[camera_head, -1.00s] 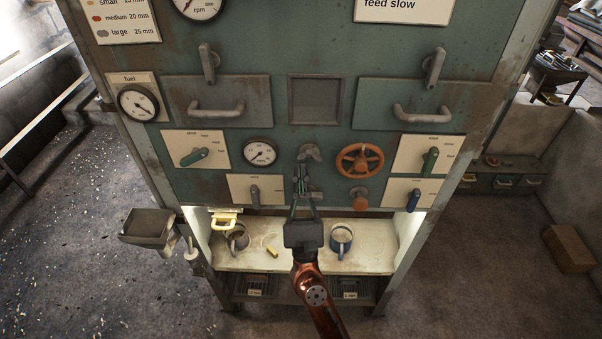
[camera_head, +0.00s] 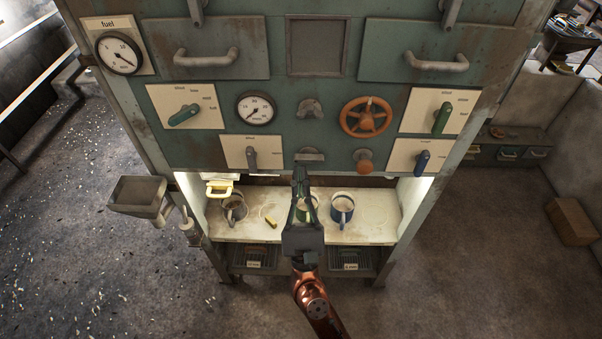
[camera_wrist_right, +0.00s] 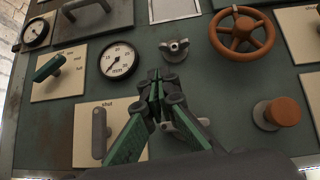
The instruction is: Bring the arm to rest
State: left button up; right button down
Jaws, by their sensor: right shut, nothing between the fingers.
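My right gripper (camera_head: 301,172) stands in front of the machine, with its fingers pointing up at the lower panel. It is shut and empty. In the wrist view its fingertips (camera_wrist_right: 158,85) are together, below a grey wing-shaped knob (camera_wrist_right: 174,50). In that view the fingers partly hide a grey fitting (camera_wrist_right: 186,125) on the panel. In the head view that knob (camera_head: 310,108) and the fitting (camera_head: 310,155) are above the fingertips. I cannot tell whether the fingers touch the panel. My left gripper is out of view.
Around the gripper are an orange wheel (camera_head: 367,117), an orange knob (camera_head: 364,160) and a grey lever (camera_head: 251,158).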

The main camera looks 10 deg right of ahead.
dwell(0.4)
